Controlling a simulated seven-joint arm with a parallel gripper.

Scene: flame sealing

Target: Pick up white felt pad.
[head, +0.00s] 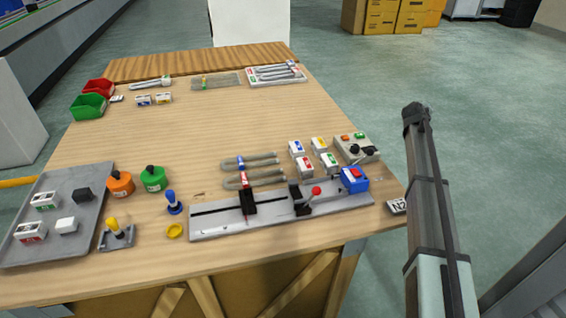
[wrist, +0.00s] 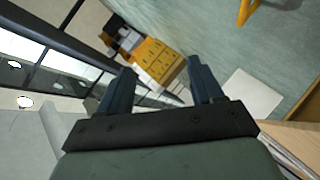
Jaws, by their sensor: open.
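A small plain white block (head: 67,225), which looks like the white felt pad, lies on the grey tray (head: 22,247) at the front left of the table in the head view. A dark block (head: 83,195) and two white boxes with green and red labels lie around it on the tray. My gripper (wrist: 161,82) is open and empty in the wrist view, its two dark blue fingers apart. It faces the room, and no pad shows between the fingers. In the head view my arm stands at the far right, away from the tray; the fingers cannot be made out there.
Orange (head: 120,184) and green (head: 153,178) round bottles and a yellow-handled tool (head: 117,233) stand right of the tray. A long grey rail fixture (head: 280,210) with a red-knobbed lever lies front centre. Red and green bins stand at the back left. The table's middle is clear.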

